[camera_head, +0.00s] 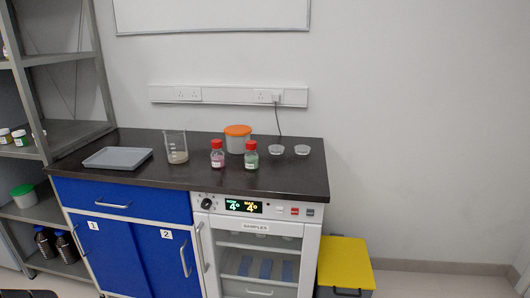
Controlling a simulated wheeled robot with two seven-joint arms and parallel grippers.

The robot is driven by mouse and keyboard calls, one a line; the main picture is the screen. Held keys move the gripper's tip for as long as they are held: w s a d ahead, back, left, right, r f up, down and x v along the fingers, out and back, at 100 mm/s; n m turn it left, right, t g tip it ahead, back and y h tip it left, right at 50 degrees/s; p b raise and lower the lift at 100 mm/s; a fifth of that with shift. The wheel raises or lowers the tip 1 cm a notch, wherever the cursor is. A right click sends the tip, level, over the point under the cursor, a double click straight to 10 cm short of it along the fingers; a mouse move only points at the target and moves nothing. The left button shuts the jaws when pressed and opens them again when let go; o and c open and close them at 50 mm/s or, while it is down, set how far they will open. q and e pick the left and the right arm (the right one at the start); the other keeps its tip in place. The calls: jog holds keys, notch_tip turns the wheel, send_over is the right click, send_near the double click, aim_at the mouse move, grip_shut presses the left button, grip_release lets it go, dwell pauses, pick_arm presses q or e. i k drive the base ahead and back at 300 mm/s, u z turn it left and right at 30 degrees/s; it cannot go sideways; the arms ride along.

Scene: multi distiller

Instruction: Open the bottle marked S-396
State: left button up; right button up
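Two small bottles with red caps stand upright on the dark bench top (200,181). One bottle with pink contents (217,159) is on the left, and one with green contents (251,160) is just to its right. Both have white labels, too small to read, so I cannot tell which is S-396. Both caps are on. Two dark brown bottles, the left (43,243) and the right (65,248), stand on the lower left shelf; their markings are not readable either.
An orange-lidded tub (237,143) stands behind the bottles. A beaker (176,149), a grey tray (117,158) and two small dishes (289,150) share the bench. Below are blue cabinets (150,250) and a glass-fronted unit (258,260). A yellow-lidded bin (345,262) stands right.

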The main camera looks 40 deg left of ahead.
aim_at(251, 158)
jog(key=u, duration=0.8)
jog(key=i, duration=1.05)
jog(key=u, duration=1)
